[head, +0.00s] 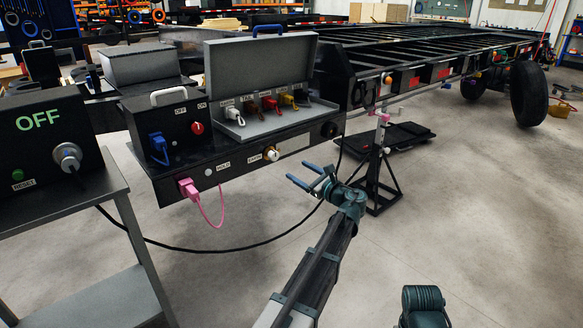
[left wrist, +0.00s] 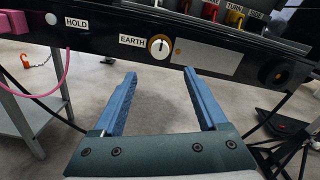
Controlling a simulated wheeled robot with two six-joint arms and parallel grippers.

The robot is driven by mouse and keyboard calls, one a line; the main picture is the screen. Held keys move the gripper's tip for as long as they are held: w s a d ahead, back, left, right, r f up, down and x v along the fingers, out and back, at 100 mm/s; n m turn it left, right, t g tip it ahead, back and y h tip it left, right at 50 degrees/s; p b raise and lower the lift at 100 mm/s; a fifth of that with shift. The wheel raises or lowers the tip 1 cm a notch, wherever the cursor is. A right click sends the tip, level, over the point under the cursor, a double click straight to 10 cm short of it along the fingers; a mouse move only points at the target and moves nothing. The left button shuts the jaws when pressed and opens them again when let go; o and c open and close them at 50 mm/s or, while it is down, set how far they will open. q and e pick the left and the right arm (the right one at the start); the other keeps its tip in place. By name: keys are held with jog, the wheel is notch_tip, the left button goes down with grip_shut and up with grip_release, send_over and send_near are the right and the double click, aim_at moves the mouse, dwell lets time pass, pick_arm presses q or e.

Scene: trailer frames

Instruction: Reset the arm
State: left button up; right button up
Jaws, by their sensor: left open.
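My left gripper (head: 300,173) is open and empty in front of the black trailer front panel (head: 190,170). In the left wrist view its two blue fingers (left wrist: 160,95) stand apart. Just beyond them is the white EARTH knob (left wrist: 158,45), which also shows in the head view (head: 271,154); the fingers do not touch it. A dark teal part of my right arm shows at the bottom right of the head view; its fingers do not show.
A control box reading OFF (head: 48,130) stands on a grey table (head: 95,200) at left, with a black cable to the trailer. A pink plug (head: 188,188) hangs a cord at the panel. A black stand (head: 377,180) is right of my gripper.

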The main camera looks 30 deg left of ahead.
pick_arm(q)
jog(key=shift+s+d, duration=0.25)
jog(key=shift+d, duration=0.35)
jog(key=s+d+f+n+g+h+p, duration=0.1)
jog(key=s+d+f+n+g+h, duration=0.1)
jog(key=s+d+f+n+h, duration=0.6)
jog(key=s+d+f+n+g+h+p, duration=0.2)
jog(key=s+d+f+g, duration=0.15)
jog(key=s+d, duration=0.85)
jog(key=s+d+f+n+g+h+p, duration=0.1)
jog(key=s+d+f+n+g+h, duration=0.1)
jog(key=s+d+f+n+h, duration=0.6)
jog(key=s+d+r+m+y+p, duration=0.1)
jog(key=s+r+p, duration=0.1)
jog(key=r+p, duration=1.7)
jog(key=s+d+r+m+y+p, duration=0.1)
jog(key=s+r+p, duration=0.1)
jog(key=r+p, duration=1.7)
jog(key=shift+s+r+m+y, duration=0.3)
jog(key=shift+r+m, duration=0.1)
jog(key=shift+r, duration=0.45)
